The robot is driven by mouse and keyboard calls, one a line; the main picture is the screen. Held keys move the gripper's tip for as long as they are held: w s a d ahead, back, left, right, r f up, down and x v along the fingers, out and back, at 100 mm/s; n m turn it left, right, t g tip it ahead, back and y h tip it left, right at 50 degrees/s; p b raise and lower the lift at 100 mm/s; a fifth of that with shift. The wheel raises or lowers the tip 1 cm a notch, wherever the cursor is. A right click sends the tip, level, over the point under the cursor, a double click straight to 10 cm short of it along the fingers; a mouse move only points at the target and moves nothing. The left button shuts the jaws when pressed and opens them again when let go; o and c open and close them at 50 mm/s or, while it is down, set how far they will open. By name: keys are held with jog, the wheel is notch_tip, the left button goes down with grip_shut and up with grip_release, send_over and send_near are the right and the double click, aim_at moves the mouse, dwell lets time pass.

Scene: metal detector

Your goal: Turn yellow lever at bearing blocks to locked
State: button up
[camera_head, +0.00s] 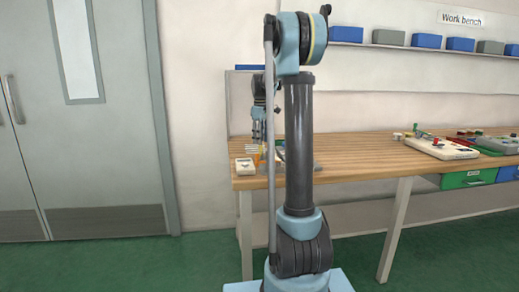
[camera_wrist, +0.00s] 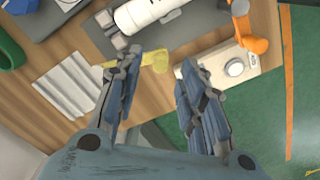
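A pale yellow lever (camera_wrist: 160,61) lies just beyond my fingertips in the wrist view, and part of it is hidden behind the left finger. My gripper (camera_wrist: 166,65) is open, its two blue-padded fingers apart with the lever's end showing in the gap between the tips. I cannot tell whether either finger touches it. A white cylinder (camera_wrist: 146,13) on a dark base sits beyond the lever. In the head view my gripper (camera_head: 262,136) hangs low over the bench's left end; the lever is too small to make out there.
A white box with a round knob (camera_wrist: 235,67) and an orange lever (camera_wrist: 243,30) stand to the right, near the table edge. A ridged pale block (camera_wrist: 70,87) lies left. The workbench (camera_head: 355,148) has clear wood in its middle; a white panel (camera_head: 440,149) is farther right.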

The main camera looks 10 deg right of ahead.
jog(key=shift+f, duration=2.25)
